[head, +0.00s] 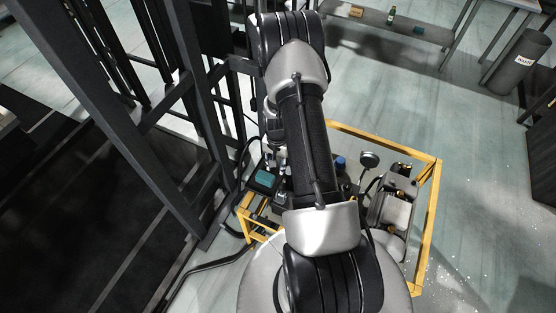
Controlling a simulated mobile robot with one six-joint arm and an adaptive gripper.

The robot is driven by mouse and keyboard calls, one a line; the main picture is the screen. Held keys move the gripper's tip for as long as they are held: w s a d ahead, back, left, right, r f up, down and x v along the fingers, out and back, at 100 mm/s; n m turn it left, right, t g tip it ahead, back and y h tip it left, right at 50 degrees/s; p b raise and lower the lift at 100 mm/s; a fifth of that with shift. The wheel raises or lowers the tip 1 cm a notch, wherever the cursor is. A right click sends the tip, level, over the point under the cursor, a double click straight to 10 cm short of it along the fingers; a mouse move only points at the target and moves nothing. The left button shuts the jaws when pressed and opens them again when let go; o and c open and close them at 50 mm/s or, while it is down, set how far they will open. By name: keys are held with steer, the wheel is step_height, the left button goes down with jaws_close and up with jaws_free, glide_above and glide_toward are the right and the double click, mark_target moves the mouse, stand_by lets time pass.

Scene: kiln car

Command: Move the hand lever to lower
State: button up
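A hydraulic unit stands inside a yellow frame (430,200) on the floor in the head view. It has a round gauge (369,159), a blue cap (340,162) and a grey motor-like body (390,210). A teal-topped box (265,179) sits at its left side. I cannot make out the hand lever; my arm covers the middle of the unit. The end of my arm is small and partly hidden at the left of the arm link, above the unit near the teal-topped box. Its fingers are not clear, and I cannot tell whether they touch anything.
Dark steel posts (190,130) rise close on the left, beside a dark pit-like area (80,220). A black hose (205,264) runs along the floor. A waste bin (518,62) and a low shelf (395,25) stand at the back right. Floor right of the frame is clear.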

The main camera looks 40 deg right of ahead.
steer(key=shift+m, duration=0.4)
steer(key=shift+s+d+f+b, duration=0.1)
steer(key=shift+s+f+b, duration=0.2)
steer(key=shift+f+b, duration=1.15)
steer(key=shift+s+d+f+b, duration=0.15)
steer(key=shift+s+f, duration=0.15)
steer(key=shift+f, duration=2.35)
steer(key=shift+s+d+f+b, duration=0.1)
steer(key=shift+s+f+b, duration=0.45)
steer(key=shift+f, duration=1.5)
steer(key=shift+w+f+b, duration=0.2)
steer(key=shift+w+b, duration=0.05)
steer(key=shift+b, duration=0.3)
